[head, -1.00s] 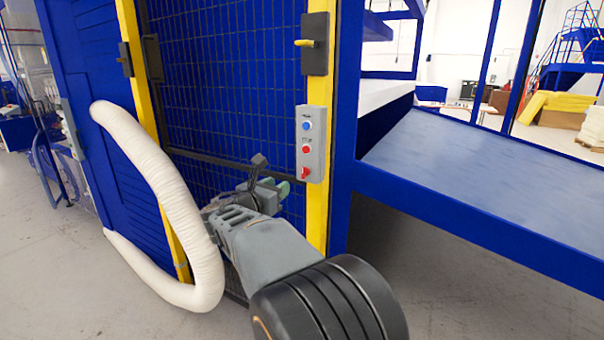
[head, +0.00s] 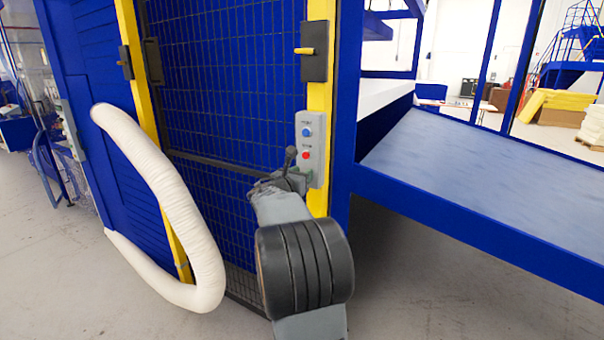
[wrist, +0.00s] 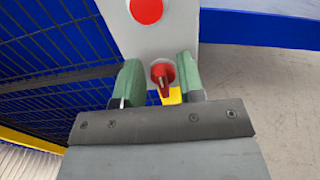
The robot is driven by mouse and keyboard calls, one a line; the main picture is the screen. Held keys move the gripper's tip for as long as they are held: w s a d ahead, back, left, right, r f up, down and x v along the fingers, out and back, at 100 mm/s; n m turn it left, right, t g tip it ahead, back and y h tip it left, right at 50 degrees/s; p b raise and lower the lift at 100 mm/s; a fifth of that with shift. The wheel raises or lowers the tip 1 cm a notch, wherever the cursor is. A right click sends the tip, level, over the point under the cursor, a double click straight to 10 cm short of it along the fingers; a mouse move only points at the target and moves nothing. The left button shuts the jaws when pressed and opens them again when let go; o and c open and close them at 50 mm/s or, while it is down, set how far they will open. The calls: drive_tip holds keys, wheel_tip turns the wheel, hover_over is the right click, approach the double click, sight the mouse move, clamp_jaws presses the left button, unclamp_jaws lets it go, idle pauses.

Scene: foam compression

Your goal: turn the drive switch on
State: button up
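A grey control box (head: 312,138) is mounted on the yellow post, with a blue button (head: 306,131) above a red button (head: 306,155). The red button also shows in the wrist view (wrist: 146,10). The red rotary switch (wrist: 162,77) is at the bottom of the box; my arm hides it in the head view. My gripper (wrist: 160,83) is open, with one green finger on each side of the switch. A gap shows between the switch and the left finger; the right finger is close to it, and I cannot tell whether they touch.
A blue mesh door (head: 230,80) with a dark latch (head: 315,50) is left of the post. A blue-framed sloping table (head: 480,170) stands at right. A thick white hose (head: 165,190) bulges out at left.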

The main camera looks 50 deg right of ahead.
idle(0.3)
drive_tip(key=c, duration=0.6)
drive_tip(key=shift+f, duration=0.1)
drive_tip(key=shift+d+b, duration=0.1)
drive_tip(key=shift+b, duration=0.4)
drive_tip(key=shift+s+d+f+m+b, duration=0.1)
drive_tip(key=shift+s+f+m+b, duration=0.2)
drive_tip(key=shift+m+b, duration=3)
drive_tip(key=shift+s+d+f+m+b, duration=0.1)
drive_tip(key=shift+s+f+m+b, duration=0.15)
drive_tip(key=shift+m+b, duration=3)
drive_tip(key=shift+s+f+m+b, duration=0.3)
drive_tip(key=shift+m+b, duration=2.05)
drive_tip(key=shift+b, duration=1.85)
